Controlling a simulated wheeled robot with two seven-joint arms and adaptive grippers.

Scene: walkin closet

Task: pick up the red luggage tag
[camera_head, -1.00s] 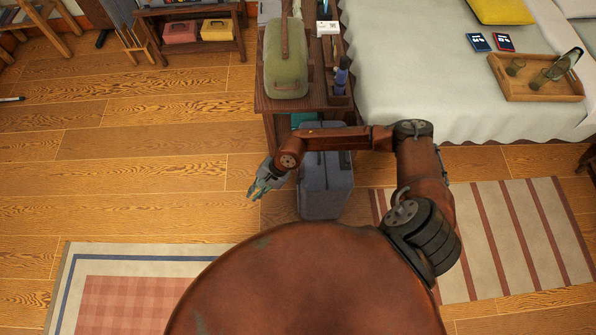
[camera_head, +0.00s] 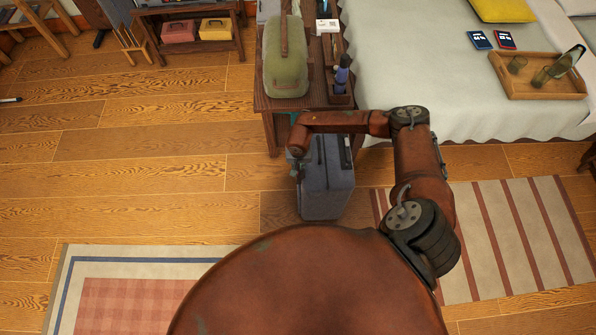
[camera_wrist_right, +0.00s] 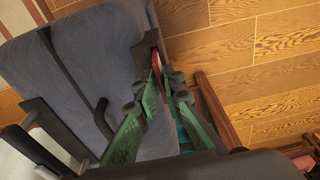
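The red luggage tag (camera_wrist_right: 157,63) shows as a thin red strip in the right wrist view, beside a dark fitting at the edge of the grey-blue suitcase (camera_wrist_right: 95,60). In the head view the suitcase (camera_head: 328,185) stands on the floor by the table. There my right gripper is mostly hidden under my wrist, at the suitcase's left side. The tag cannot be made out in the head view. My left gripper is not in view.
A wooden table (camera_head: 262,103) bearing a green bag (camera_head: 286,70) stands just behind the suitcase. The bed (camera_head: 420,90) is to the right, with a striped rug (camera_head: 500,240) before it.

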